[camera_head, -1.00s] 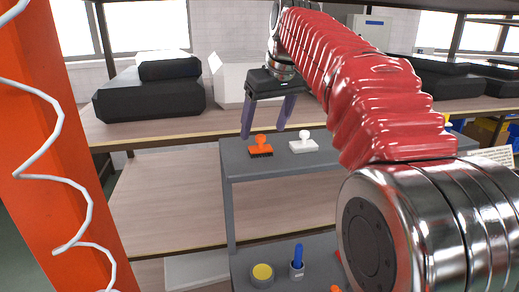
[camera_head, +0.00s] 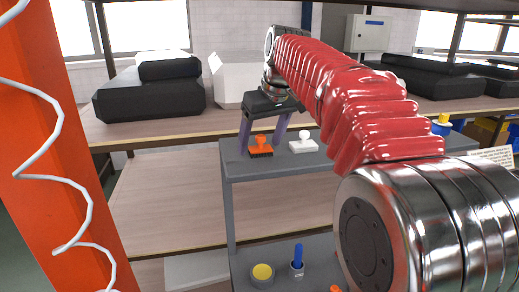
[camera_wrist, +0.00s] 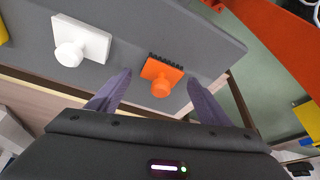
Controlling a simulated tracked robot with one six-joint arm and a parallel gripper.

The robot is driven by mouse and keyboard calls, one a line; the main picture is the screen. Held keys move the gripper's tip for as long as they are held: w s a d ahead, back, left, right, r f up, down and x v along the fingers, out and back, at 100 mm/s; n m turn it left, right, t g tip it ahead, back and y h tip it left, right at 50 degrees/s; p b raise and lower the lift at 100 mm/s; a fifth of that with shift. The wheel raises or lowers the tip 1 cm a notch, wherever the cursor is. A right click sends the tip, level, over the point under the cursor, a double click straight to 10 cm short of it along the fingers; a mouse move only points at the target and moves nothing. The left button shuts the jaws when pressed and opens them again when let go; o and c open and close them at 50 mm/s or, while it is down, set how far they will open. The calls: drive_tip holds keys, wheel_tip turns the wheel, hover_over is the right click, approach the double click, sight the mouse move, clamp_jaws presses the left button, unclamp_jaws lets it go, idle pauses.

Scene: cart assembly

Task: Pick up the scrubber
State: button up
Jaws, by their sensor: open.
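The orange scrubber (camera_head: 260,147), with a round knob on top and dark bristles along one edge, lies on the top of a grey cart (camera_head: 229,162). It also shows in the wrist view (camera_wrist: 162,75), near the middle and between my fingers. My gripper (camera_head: 262,150) is open, with its two purple fingers on either side of the scrubber in the head view. In the wrist view my gripper (camera_wrist: 158,85) shows both fingertips apart from the scrubber. Whether the fingers are level with it is hard to tell.
A white scrubber-like piece (camera_head: 303,145) lies just right of the orange one, and also in the wrist view (camera_wrist: 80,42). The cart's lower shelf holds a yellow round item (camera_head: 262,273) and a blue-handled item (camera_head: 297,262). Wooden shelves with black cases (camera_head: 150,97) stand behind.

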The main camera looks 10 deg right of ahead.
sight(261, 136)
drive_tip(key=c, duration=1.1)
drive_tip(key=shift+r, duration=0.1)
drive_tip(key=shift+r, duration=4.9)
drive_tip(key=o, duration=0.5)
drive_tip(key=shift+c, duration=0.2)
drive_tip(key=c, duration=0.3)
drive_tip(key=shift+s, duration=0.1)
